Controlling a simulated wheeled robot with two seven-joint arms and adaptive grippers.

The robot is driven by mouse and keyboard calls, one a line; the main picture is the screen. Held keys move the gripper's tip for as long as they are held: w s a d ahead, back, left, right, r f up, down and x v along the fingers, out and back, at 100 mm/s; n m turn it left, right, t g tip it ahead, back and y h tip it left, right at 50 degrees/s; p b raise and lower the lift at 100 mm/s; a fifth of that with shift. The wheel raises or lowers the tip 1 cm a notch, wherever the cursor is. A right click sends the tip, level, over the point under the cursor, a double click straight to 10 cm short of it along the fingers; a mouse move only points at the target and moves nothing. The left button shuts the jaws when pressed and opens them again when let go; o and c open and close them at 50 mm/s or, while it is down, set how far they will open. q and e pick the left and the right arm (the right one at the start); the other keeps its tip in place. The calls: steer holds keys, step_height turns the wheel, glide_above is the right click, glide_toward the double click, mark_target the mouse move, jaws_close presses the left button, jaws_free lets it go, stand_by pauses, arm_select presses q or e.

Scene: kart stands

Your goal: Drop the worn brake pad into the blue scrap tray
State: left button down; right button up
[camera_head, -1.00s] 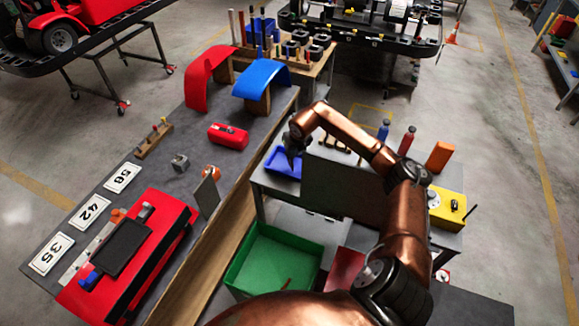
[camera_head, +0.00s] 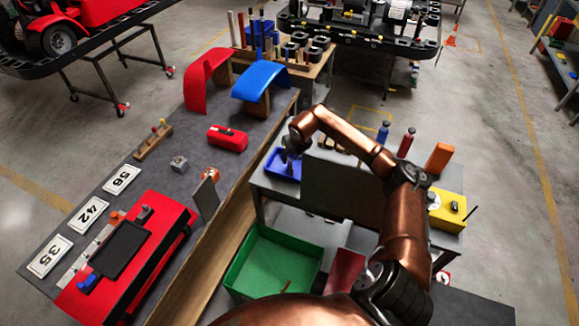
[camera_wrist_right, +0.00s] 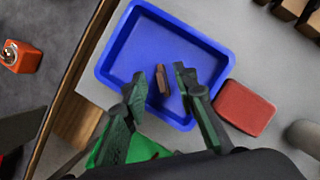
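The blue scrap tray (camera_head: 270,167) sits on the left end of the grey side bench; it fills the middle of the right wrist view (camera_wrist_right: 205,47). A small brown brake pad (camera_wrist_right: 162,80) shows over the tray floor, between my right fingertips, with gaps at both sides. It looks to be lying in the tray, though its exact height is hard to judge. My right gripper (camera_wrist_right: 160,85) is open, pointing down over the tray; the head view shows it small above the tray (camera_head: 291,157). My left gripper is not in view.
A red block (camera_wrist_right: 245,107) lies close beside the tray. A green bin (camera_head: 272,262) stands below the bench. The long table (camera_head: 165,190) at left carries a red toolbox (camera_head: 160,225). Bottles (camera_head: 407,141) and a yellow case (camera_head: 447,212) stand at the bench's right.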

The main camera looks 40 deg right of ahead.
steer(key=v, duration=1.2)
steer(key=shift+f, duration=0.15)
